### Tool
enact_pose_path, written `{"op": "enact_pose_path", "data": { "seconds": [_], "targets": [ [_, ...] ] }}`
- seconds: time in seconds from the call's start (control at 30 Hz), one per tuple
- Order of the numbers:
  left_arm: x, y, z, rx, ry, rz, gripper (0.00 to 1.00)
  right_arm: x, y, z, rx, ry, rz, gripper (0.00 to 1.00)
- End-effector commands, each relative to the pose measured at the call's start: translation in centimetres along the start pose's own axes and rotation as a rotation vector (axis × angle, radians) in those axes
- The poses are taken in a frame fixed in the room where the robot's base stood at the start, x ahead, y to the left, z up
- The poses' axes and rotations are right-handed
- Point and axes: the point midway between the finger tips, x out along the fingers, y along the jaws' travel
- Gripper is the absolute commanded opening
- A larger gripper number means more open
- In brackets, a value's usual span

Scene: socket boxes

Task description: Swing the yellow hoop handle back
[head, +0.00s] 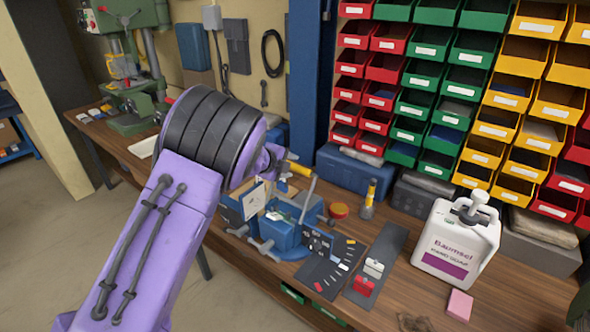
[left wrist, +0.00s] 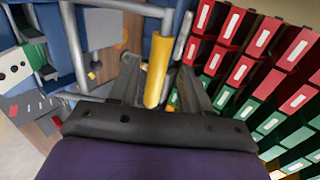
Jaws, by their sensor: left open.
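The yellow handle grip (head: 298,169) shows at the tip of my left gripper (head: 277,163) in the head view, above the bench. In the left wrist view the yellow grip (left wrist: 157,70) is a long cylinder joined to grey hoop tubing (left wrist: 120,8). It lies between the two dark fingers of my left gripper (left wrist: 160,80), which are open. I cannot tell whether a finger touches it. My left arm hides part of the hoop in the head view. My right gripper is in neither view.
Below the gripper stand a blue vise (head: 284,232) and a dark socket panel (head: 320,243). To the right are a red block (head: 363,287), a white jug (head: 456,243) and a pink block (head: 459,305). Coloured bins (head: 420,105) line the wall behind.

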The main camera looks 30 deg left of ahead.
Motion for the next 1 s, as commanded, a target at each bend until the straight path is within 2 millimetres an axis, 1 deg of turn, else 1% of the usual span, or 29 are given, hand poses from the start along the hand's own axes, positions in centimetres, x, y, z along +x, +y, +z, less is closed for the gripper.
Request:
{"op": "enact_pose_path", "data": {
  "seconds": [0.03,0.1,0.2,0.33,0.43,1.0],
  "targets": [
    [-1.0,0.2,-0.1,0.001,0.000,-0.004,0.48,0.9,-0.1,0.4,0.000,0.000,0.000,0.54],
    [-2.6,0.1,-0.2,0.002,0.002,-0.003,0.48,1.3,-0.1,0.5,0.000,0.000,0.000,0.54],
    [-4.5,-0.1,-0.3,0.003,0.003,-0.002,0.48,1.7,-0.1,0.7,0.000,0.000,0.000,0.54],
    [-5.9,-0.1,-0.3,0.003,0.005,0.001,0.48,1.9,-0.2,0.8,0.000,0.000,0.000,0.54],
    [-6.2,-0.2,-0.3,0.003,0.005,0.002,0.48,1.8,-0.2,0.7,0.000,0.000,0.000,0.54],
    [-6.3,-0.1,-0.1,0.001,0.002,0.002,0.48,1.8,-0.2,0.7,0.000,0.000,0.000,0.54]
  ]
}}
